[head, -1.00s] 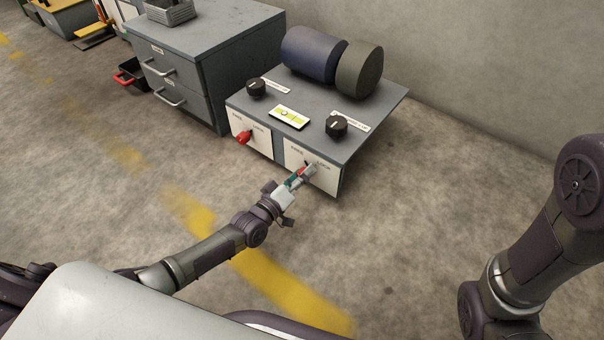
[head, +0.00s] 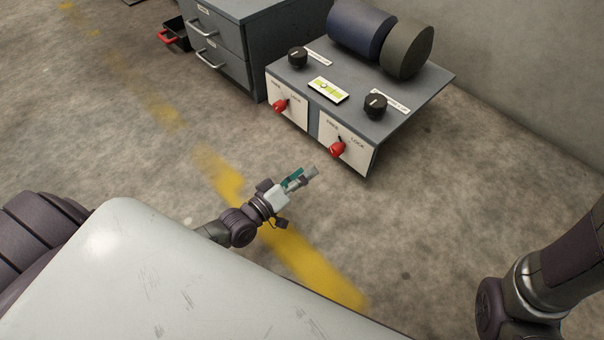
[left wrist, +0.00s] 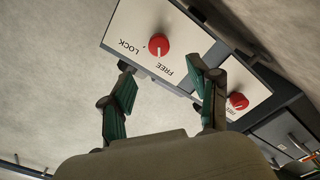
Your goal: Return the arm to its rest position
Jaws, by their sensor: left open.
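My left gripper (head: 306,175) is open and empty, held over bare floor in front of the grey bench unit (head: 425,85). It stands clear of the right red knob (head: 337,149) on the unit's front panel, which is marked FREE and LOCK. The left red knob (head: 280,105) is on a similar panel. In the left wrist view, the right knob (left wrist: 158,44) shows beyond the spread fingers (left wrist: 158,95), and the left knob (left wrist: 237,101) shows near the right finger. Nothing is between the fingers. My right gripper is out of view; only part of that arm shows.
On the unit are a dark blue cylinder (head: 358,27), an olive cylinder (head: 408,52), two black dials (head: 375,105) (head: 298,57) and a yellow-green level gauge (head: 327,89). A grey drawer cabinet (head: 240,45) stands at its left. Floor with a yellow line (head: 300,258) is open in front.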

